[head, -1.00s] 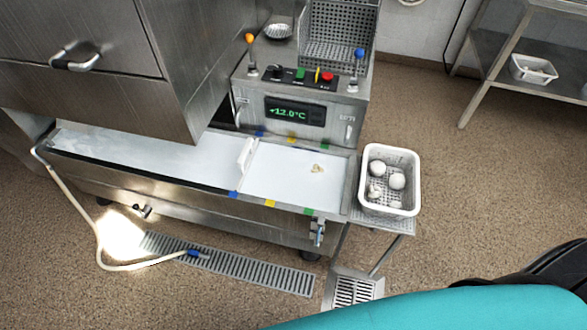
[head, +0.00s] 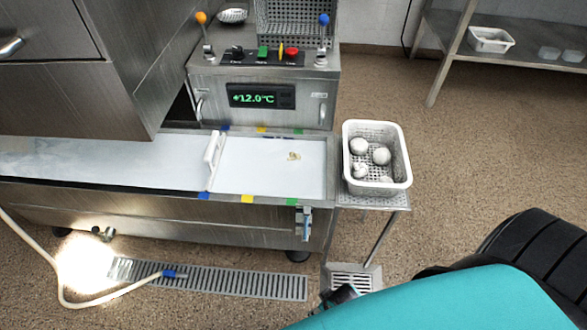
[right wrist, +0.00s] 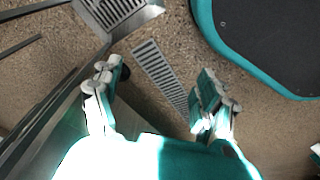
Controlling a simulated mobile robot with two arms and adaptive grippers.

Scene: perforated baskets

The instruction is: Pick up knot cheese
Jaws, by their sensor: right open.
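A small beige, knot-shaped piece, the knot cheese (head: 294,156), lies on the white floor of the right-hand basin section (head: 255,175) in the head view. Nothing touches it. My right gripper (right wrist: 157,92) shows in the right wrist view with its two fingers spread apart and nothing between them. It points down over the brown floor and a drain grate, away from the cheese. The cheese does not show in the right wrist view. My left gripper is in neither current view.
A white perforated basket (head: 347,172) with several white balls stands on a small metal stand right of the basin. A white divider (head: 213,160) bounds the basin section on the left. A control box (head: 262,97) rises behind it. A floor drain (head: 230,282) runs in front.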

